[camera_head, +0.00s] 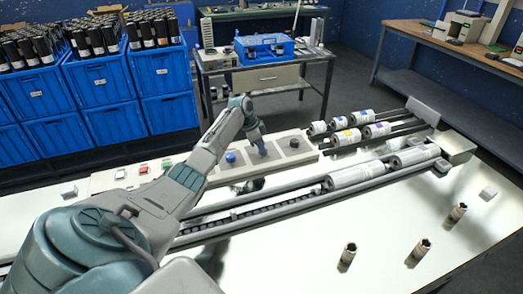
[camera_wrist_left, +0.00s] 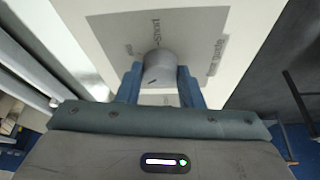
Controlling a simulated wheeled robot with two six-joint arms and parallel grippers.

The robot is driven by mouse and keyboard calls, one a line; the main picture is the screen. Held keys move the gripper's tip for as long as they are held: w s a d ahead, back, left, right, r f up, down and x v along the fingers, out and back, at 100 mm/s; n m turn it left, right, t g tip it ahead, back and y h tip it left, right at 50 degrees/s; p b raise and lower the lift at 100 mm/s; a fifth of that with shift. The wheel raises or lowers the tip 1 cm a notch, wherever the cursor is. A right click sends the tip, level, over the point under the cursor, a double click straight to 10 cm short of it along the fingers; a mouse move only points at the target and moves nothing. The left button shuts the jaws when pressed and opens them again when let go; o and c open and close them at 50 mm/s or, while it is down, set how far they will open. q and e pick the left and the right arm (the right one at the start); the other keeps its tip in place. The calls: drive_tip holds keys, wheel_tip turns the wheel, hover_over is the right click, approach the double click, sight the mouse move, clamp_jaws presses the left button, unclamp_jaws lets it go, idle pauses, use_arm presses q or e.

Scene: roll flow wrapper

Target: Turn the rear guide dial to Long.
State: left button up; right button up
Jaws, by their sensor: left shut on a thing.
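The dial (camera_wrist_left: 160,66) is a round grey knob on a darker grey plate (camera_wrist_left: 115,32) in the left wrist view. A label reading "Short" stands just above the knob, and another label, hard to read, stands to its right. A small dark mark shows on the knob's face. My left gripper (camera_wrist_left: 160,84) is shut on the knob, with one blue finger on each side. In the head view my left gripper (camera_head: 262,150) reaches down onto the pale panel (camera_head: 222,174) and hides the dial. My right gripper is not in view.
A blue knob (camera_head: 231,157) sits on the panel left of my gripper. Red and green buttons (camera_head: 144,170) are farther left. White rolls (camera_head: 356,174) lie on rails in front and to the right. Several small cylinders (camera_head: 347,256) stand on the white table.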

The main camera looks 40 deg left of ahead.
use_arm(q)
drive_tip(key=shift+a+r+m, duration=0.1)
drive_tip(key=shift+m, duration=0.4)
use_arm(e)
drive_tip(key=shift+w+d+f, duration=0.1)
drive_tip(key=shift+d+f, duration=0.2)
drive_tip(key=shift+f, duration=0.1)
use_arm(q)
drive_tip(key=o, duration=1)
drive_tip(key=shift+c, duration=0.2)
drive_tip(key=shift+b, duration=0.3)
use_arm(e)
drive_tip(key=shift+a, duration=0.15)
use_arm(q)
drive_tip(key=shift+a+r, duration=0.1)
drive_tip(key=shift+r, duration=0.2)
drive_tip(key=b+v, duration=0.2)
drive_tip(key=v, duration=0.8)
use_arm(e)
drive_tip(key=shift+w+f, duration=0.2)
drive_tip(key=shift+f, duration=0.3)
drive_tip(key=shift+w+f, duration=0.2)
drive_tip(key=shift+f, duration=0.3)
use_arm(q)
drive_tip(key=shift+a, duration=0.1)
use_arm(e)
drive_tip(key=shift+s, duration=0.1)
